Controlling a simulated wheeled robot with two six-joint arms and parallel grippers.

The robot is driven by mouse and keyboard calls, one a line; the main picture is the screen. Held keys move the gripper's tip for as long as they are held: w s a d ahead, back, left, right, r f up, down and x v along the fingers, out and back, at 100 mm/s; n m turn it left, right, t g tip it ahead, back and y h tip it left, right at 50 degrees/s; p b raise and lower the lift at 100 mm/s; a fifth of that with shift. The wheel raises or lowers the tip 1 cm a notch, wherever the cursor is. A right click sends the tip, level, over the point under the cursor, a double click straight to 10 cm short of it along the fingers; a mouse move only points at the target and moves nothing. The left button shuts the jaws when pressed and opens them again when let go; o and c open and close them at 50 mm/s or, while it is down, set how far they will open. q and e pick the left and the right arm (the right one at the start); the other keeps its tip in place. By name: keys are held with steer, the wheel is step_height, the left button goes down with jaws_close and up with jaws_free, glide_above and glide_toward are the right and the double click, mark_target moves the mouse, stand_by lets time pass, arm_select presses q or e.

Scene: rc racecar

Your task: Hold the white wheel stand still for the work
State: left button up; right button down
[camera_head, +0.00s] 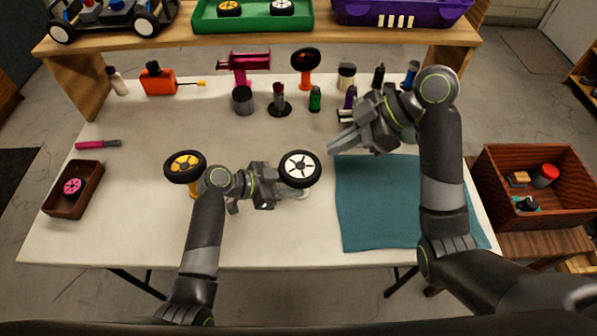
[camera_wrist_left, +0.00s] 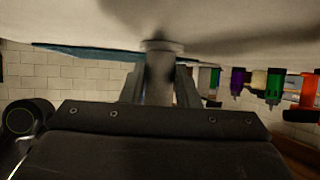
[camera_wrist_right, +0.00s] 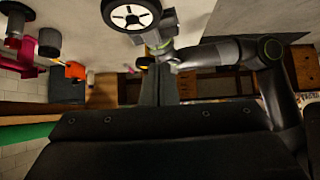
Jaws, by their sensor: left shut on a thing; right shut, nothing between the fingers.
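The white wheel stand (camera_wrist_left: 159,78) shows in the left wrist view as a pale post with a wider round base, between the fingers of my left gripper (camera_wrist_left: 160,88). In the head view, a black tyre with a white-spoked wheel (camera_head: 300,168) sits at the top of this stand and hides most of it. The left gripper (camera_head: 290,191) is shut on the stand, low under the wheel. My right gripper (camera_head: 338,143) is shut and empty, up and right of the white wheel. In the right wrist view, its closed fingers (camera_wrist_right: 159,82) are apart from the wheel (camera_wrist_right: 131,14).
A yellow-spoked wheel (camera_head: 185,166) stands left of my left wrist. A teal mat (camera_head: 378,205) lies to the right. A brown tray (camera_head: 88,183) holds a pink wheel. Bottles, pots and a pink tool (camera_head: 245,64) line the back below a wooden shelf (camera_head: 300,42).

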steer(key=shift+v, duration=2)
arm_select(q)
steer(key=o, duration=1)
steer(key=v, duration=0.7)
steer(key=shift+a+r, duration=0.1)
steer(key=shift+a, duration=0.15)
steer(key=shift+s, duration=0.1)
